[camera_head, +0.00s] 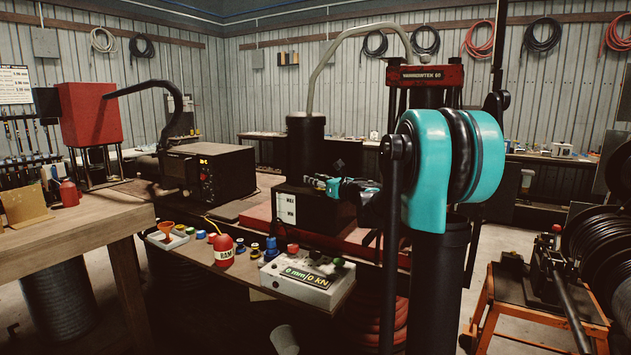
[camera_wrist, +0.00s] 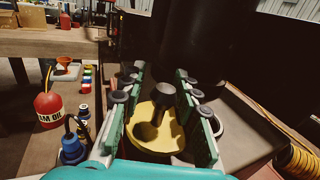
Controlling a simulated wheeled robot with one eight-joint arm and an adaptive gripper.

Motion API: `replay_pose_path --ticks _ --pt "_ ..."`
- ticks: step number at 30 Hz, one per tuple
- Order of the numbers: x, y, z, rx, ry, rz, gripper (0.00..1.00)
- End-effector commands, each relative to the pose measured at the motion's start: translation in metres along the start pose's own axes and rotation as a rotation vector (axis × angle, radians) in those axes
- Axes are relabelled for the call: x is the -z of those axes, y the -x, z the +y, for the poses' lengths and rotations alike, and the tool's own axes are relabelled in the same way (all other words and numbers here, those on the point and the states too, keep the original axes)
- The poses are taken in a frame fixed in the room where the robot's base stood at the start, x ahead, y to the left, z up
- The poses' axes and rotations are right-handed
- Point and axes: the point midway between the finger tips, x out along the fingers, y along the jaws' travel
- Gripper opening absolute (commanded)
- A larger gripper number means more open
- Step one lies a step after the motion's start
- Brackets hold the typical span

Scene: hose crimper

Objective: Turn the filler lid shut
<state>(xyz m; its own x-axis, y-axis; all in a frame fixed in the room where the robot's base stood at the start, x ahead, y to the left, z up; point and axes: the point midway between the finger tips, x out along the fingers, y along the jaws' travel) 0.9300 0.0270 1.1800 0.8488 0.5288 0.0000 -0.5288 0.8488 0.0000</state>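The filler lid, a round yellow disc (camera_wrist: 152,130) with a dark grey knob (camera_wrist: 163,96) standing up from it, shows in the wrist view. My gripper (camera_wrist: 158,84) has its green fingers apart, one on each side of the knob, with visible gaps to it. In the head view my gripper (camera_head: 322,183) is above the black tank (camera_head: 298,208) with the white level gauge. The lid is hidden there. A pale ring (camera_wrist: 217,126) shows partly behind the right finger. I cannot tell how far the lid is turned.
A black cylinder (camera_head: 306,145) with a hose stands right behind my gripper. The red press (camera_head: 432,76) stands to the right.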

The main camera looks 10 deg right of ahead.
Motion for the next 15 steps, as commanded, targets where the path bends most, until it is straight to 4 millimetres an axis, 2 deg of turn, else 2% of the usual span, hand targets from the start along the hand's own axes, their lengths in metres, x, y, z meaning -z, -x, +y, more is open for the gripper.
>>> replay_pose_path --ticks 1,7,15 --pt "0.0000 0.0001 -0.0001 0.000 0.000 0.000 0.23" --pt "0.0000 0.0002 -0.0001 0.000 0.000 0.000 0.00" --pt "-0.0001 0.0003 -0.0001 0.000 0.000 0.000 0.00"
